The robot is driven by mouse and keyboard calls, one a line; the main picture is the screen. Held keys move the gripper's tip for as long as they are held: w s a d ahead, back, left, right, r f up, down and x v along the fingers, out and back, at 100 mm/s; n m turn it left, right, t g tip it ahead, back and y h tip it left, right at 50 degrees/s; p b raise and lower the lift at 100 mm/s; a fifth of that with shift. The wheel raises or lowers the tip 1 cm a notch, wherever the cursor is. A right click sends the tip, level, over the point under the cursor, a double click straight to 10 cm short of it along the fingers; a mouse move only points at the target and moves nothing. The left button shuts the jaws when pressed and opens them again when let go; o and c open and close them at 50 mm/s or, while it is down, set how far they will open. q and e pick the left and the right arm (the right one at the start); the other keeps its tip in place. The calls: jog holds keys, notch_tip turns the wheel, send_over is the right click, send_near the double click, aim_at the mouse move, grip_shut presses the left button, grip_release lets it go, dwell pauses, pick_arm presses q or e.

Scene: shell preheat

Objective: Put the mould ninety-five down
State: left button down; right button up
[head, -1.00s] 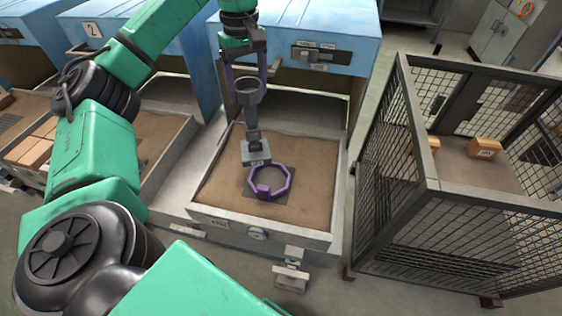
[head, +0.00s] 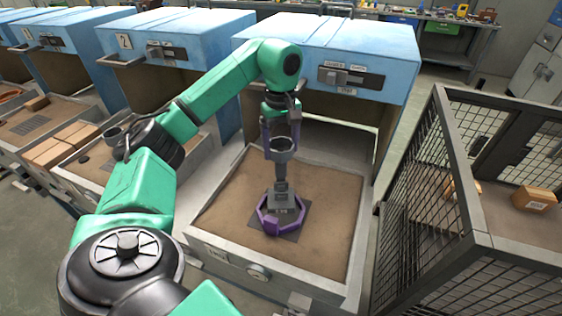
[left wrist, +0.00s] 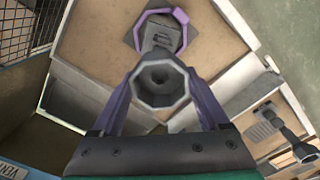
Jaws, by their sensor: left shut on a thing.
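The grey mould (head: 281,188), with a cup-shaped top, a narrow stem and a block base, hangs upright from my left gripper (head: 281,143). The gripper's purple fingers are shut on it near the cup. A purple octagonal ring (head: 269,228) lies on a dark square plate (head: 293,234) in the sand tray. The base overlaps the ring's opening; I cannot tell whether it touches the plate. The left wrist view shows the cup (left wrist: 158,80) between the fingers and the base in front of the ring (left wrist: 180,15). The base's label is too small to read. My right gripper is out of view.
The sand tray (head: 225,217) is pulled out below a blue cabinet (head: 330,45). Its sand is clear around the plate. A wire mesh cage (head: 425,190) with small cardboard boxes (head: 534,199) stands close on the right. Further trays and blue cabinets line the left.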

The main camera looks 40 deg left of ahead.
aim_at(280, 162)
pick_arm(q)
notch_tip(280, 162, down, 4)
jog(key=shift+s+f, duration=0.15)
jog(key=shift+f, duration=0.45)
grip_release()
jog(key=shift+r, duration=0.25)
notch_tip(280, 162, up, 7)
jog(key=shift+r+p, duration=0.2)
jog(key=shift+p, duration=0.15)
notch_tip(280, 162, up, 5)
jog(key=p, duration=0.2)
jog(key=shift+p, duration=0.3)
jog(key=shift+f, duration=0.1)
